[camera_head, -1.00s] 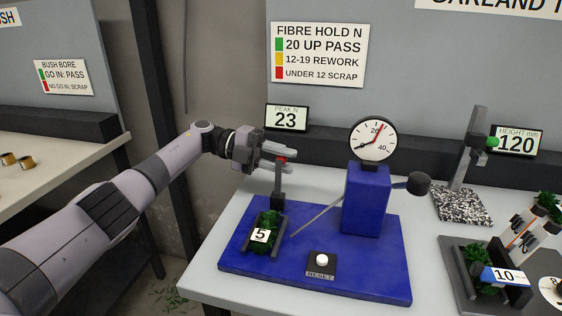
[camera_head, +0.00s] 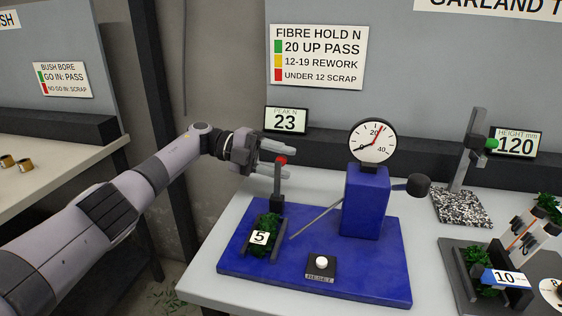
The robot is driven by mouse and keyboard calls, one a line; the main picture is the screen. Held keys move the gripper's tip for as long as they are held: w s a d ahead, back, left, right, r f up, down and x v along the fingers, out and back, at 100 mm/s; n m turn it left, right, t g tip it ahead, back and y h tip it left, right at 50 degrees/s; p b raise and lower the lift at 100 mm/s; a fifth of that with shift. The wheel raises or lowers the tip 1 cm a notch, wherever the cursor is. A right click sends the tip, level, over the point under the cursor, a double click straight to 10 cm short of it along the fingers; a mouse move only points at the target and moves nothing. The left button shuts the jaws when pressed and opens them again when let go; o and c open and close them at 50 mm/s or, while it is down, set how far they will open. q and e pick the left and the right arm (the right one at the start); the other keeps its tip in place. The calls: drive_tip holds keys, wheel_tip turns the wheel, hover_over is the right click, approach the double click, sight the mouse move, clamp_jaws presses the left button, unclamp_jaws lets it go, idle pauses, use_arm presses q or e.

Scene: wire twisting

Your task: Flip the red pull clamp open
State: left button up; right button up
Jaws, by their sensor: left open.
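The red pull clamp (camera_head: 281,160) is the red tip of a dark upright lever (camera_head: 278,182) on the blue test stand's base (camera_head: 350,269). The lever stands upright above a green piece (camera_head: 266,232) tagged 5, which lies in a dark holder. My left gripper (camera_head: 284,157) is open at the red tip, its fingers pointing right. One finger shows beyond the tip and one just left of it. I cannot tell whether a finger touches it. My right gripper is out of view.
A blue column with a dial gauge (camera_head: 373,141) and a black-knobbed lever (camera_head: 418,185) stands to the right. A reset button (camera_head: 322,262) is in front. The display (camera_head: 286,120) reads 23. A tray (camera_head: 465,292) with pieces is at the right.

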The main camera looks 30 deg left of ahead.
use_arm(q)
drive_tip(key=b+v, duration=0.2)
drive_tip(key=v, duration=0.4)
drive_tip(key=shift+a, duration=0.4)
drive_tip(key=shift+s, duration=0.1)
